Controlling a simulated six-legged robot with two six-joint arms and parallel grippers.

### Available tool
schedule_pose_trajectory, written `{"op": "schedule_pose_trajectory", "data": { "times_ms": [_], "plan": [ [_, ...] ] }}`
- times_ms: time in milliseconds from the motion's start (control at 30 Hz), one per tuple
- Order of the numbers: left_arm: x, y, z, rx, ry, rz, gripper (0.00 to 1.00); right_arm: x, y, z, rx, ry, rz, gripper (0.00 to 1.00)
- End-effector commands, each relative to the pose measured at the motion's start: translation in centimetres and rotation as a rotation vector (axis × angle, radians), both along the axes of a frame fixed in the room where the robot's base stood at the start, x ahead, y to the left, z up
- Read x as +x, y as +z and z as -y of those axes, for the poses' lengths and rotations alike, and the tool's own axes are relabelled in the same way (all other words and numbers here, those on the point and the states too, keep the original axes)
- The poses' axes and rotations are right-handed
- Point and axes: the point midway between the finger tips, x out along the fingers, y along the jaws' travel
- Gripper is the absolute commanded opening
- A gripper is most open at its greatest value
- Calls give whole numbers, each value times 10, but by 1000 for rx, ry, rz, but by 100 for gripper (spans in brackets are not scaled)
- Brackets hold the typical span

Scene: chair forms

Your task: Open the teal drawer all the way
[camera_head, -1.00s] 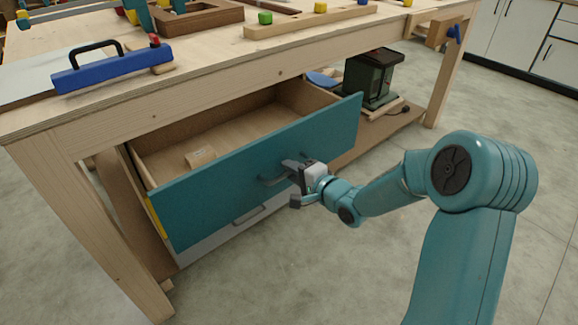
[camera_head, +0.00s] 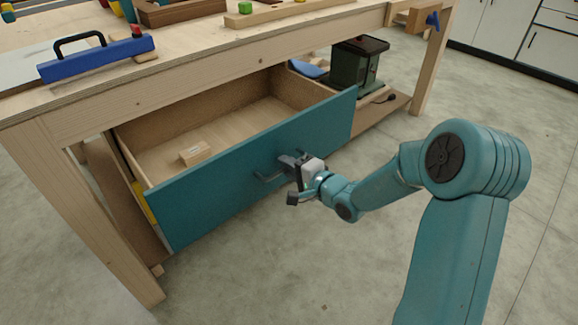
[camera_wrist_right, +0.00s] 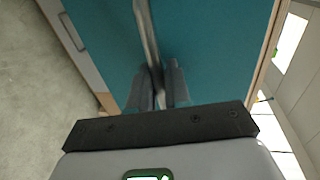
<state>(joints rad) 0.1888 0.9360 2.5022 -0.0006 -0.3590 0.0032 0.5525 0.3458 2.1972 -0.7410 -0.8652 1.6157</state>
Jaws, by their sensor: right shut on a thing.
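The teal drawer (camera_head: 215,193) stands pulled out from under the wooden workbench, with its interior showing and a small wooden block (camera_head: 195,153) lying inside. Its bar handle (camera_head: 268,176) is on the middle of the teal front. My right gripper (camera_head: 287,168) is at the handle and shut on it. In the right wrist view the two dark fingers (camera_wrist_right: 158,88) close on either side of the handle bar (camera_wrist_right: 147,35), in front of the teal front (camera_wrist_right: 205,45). My left gripper is not in view.
The workbench top (camera_head: 190,65) carries a blue tool with a black handle (camera_head: 97,58) and wooden pieces. A dark green machine (camera_head: 357,65) stands on the lower shelf to the right of the drawer. The floor (camera_head: 300,275) in front is clear.

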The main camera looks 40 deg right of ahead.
Motion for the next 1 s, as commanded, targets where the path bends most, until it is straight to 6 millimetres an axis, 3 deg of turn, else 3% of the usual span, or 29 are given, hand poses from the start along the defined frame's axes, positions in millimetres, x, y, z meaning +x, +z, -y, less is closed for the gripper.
{"op": "schedule_pose_trajectory", "data": {
  "times_ms": [167, 200, 233, 267, 600, 767, 1000],
  "plan": [
    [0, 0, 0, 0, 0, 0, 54, 0, 1, 1, -1, -3, 3, 0],
    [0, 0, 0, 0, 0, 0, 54, 0, 1, 1, -1, -3, 3, 21],
    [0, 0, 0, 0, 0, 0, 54, 0, 1, 1, -1, -3, 3, 30],
    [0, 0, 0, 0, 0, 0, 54, 0, 1, 1, -1, -3, 3, 33],
    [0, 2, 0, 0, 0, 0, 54, -7, 2, 2, -1, -2, 1, 33],
    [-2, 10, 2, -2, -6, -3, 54, -33, 10, 4, 0, -5, 0, 33],
    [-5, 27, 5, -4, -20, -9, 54, -94, 23, 10, -1, -8, -1, 33]
  ]
}}
